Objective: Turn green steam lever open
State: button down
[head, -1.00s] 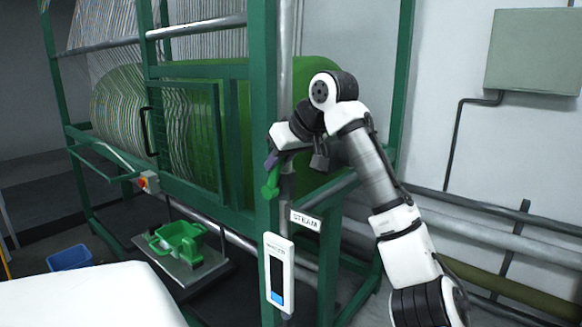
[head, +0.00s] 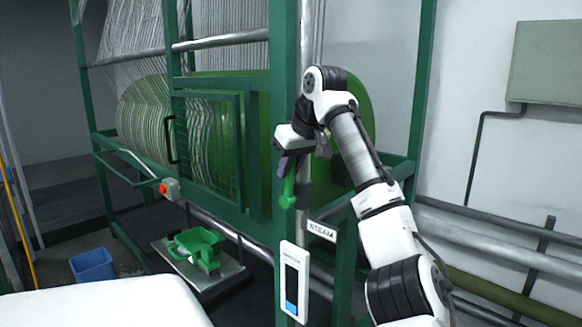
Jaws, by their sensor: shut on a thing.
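The green steam lever (head: 289,188) hangs roughly upright on the front post of the green machine frame, above the white STEAM label (head: 321,231). My gripper (head: 287,168) is at the lever's upper part and is shut on it. The wrist and fingers hide the lever's top and its pivot. A grey vertical pipe (head: 305,215) runs down behind the lever.
A white gauge panel (head: 293,281) is on the post below. The green frame (head: 281,110) and large green drum (head: 350,110) stand close around my arm. A green container (head: 198,246) on a tray and a blue bin (head: 92,265) are lower left.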

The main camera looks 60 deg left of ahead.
jog(key=c, duration=1.3)
grip_release()
jog(key=shift+a, duration=0.1)
